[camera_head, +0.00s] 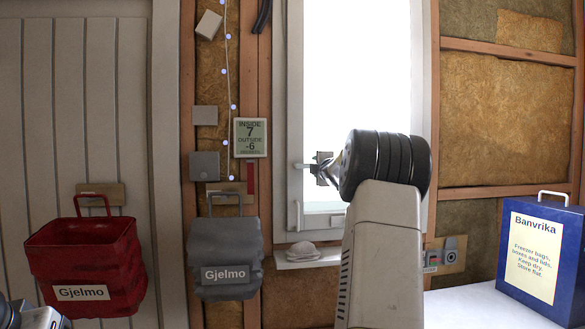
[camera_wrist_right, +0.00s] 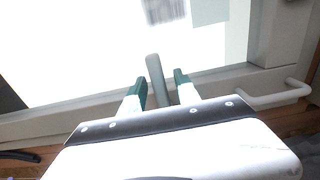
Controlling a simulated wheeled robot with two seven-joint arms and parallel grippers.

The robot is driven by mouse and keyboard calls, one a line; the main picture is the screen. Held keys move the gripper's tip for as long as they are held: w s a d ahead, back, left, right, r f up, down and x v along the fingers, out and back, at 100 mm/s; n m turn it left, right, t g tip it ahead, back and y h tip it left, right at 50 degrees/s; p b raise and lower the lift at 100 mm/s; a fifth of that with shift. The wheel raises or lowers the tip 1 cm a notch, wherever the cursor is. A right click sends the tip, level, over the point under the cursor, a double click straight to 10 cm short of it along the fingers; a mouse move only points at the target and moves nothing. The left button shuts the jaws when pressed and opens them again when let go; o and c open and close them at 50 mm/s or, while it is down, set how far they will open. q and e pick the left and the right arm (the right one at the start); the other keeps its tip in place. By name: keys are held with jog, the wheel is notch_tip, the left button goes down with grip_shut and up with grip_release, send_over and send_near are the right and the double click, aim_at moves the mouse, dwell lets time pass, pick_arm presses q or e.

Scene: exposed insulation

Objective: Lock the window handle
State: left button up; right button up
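The window (camera_head: 355,70) has a white frame and a bright pane. A pale window handle (camera_head: 303,166) shows at the left side of the frame, partly hidden by my right gripper (camera_head: 323,170). In the right wrist view, a grey lever (camera_wrist_right: 157,80) stands between the two green-tipped fingers of my right gripper (camera_wrist_right: 160,85). The fingers are apart, with a narrow gap showing on each side of the lever. A white pull bar (camera_wrist_right: 273,98) is fixed to the frame at the right, and it also shows low on the frame in the head view (camera_head: 298,216). My left gripper's fingers are not seen.
A red basket (camera_head: 85,250) and a grey basket (camera_head: 225,245) hang left of the window. A display panel (camera_head: 250,137) is on the wall beside the frame. A blue box (camera_head: 545,250) stands on the white surface (camera_head: 470,308) at right. A small sill (camera_head: 303,260) juts out below the window.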

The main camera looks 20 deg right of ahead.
grip_shut()
dwell(1.5)
